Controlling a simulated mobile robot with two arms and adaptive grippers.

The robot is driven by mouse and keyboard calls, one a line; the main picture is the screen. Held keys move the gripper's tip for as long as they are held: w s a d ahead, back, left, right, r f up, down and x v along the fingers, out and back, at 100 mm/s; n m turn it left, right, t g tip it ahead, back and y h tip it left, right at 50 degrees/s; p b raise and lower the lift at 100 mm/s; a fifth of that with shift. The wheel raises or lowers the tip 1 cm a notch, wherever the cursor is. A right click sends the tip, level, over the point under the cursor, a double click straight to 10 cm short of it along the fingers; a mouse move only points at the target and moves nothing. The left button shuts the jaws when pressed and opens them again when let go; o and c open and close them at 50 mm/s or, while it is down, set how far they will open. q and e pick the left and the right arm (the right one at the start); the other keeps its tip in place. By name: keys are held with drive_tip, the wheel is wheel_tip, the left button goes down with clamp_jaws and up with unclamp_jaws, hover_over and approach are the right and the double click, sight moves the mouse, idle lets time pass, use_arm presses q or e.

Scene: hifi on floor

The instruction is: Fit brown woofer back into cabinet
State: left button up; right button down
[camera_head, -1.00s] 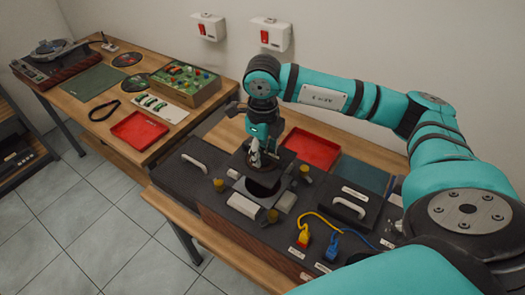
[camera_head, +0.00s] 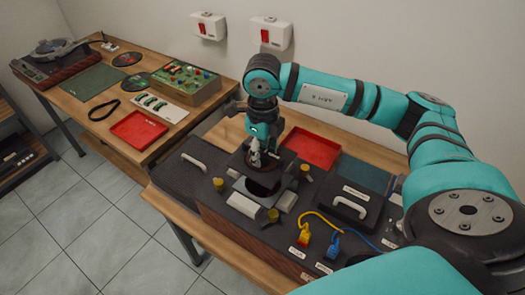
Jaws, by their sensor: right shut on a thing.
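The black cabinet (camera_head: 292,232) with wood-coloured sides lies on the near table, with a square recess in its top. A dark round shape, apparently the woofer (camera_head: 263,188), shows at that recess below my right gripper (camera_head: 256,160). My right gripper points down and is shut on it; the fingers hide the contact. I cannot tell whether the woofer is seated or just above the opening. Grey blocks and brass-coloured knobs (camera_head: 273,215) surround the recess. My left gripper is not in view.
Yellow (camera_head: 303,230) and blue (camera_head: 333,246) plugs with cables sit at the cabinet's front right. A red tray (camera_head: 312,148) lies behind. A second table at left holds a turntable (camera_head: 50,58) and a circuit board (camera_head: 186,82).

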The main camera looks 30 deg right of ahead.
drive_tip(key=shift+f+b, duration=3.55)
drive_tip(key=shift+f, duration=0.35)
drive_tip(key=c, duration=1)
unclamp_jaws()
drive_tip(key=shift+r, duration=0.1)
drive_tip(key=shift+c, duration=0.2)
drive_tip(key=shift+o, duration=0.9)
wheel_tip(320, 180, up, 12)
